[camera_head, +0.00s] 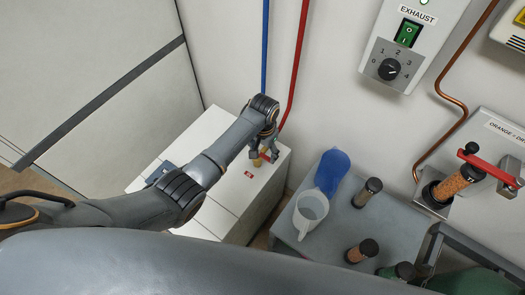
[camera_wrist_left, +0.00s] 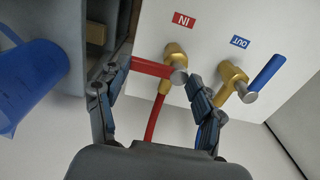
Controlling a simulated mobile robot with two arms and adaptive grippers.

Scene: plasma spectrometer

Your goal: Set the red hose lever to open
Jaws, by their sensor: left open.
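The red lever (camera_wrist_left: 148,67) sits on a brass valve (camera_wrist_left: 177,55) below the red IN label (camera_wrist_left: 184,20). It lies crosswise to the red hose (camera_wrist_left: 155,118) that runs from this valve. My left gripper (camera_wrist_left: 156,76) is open, with one finger on each side of the lever; I cannot tell whether either finger touches it. In the head view my left gripper (camera_head: 266,150) is over the white cabinet by the wall, hiding most of the valves. My right gripper is not in view.
A blue lever (camera_wrist_left: 266,73) on a second brass valve (camera_wrist_left: 236,76) stands beside the right finger, near the OUT label (camera_wrist_left: 241,42). A grey cart (camera_head: 318,243) holding a jug (camera_head: 309,212) and several containers stands right of the white cabinet (camera_head: 225,212).

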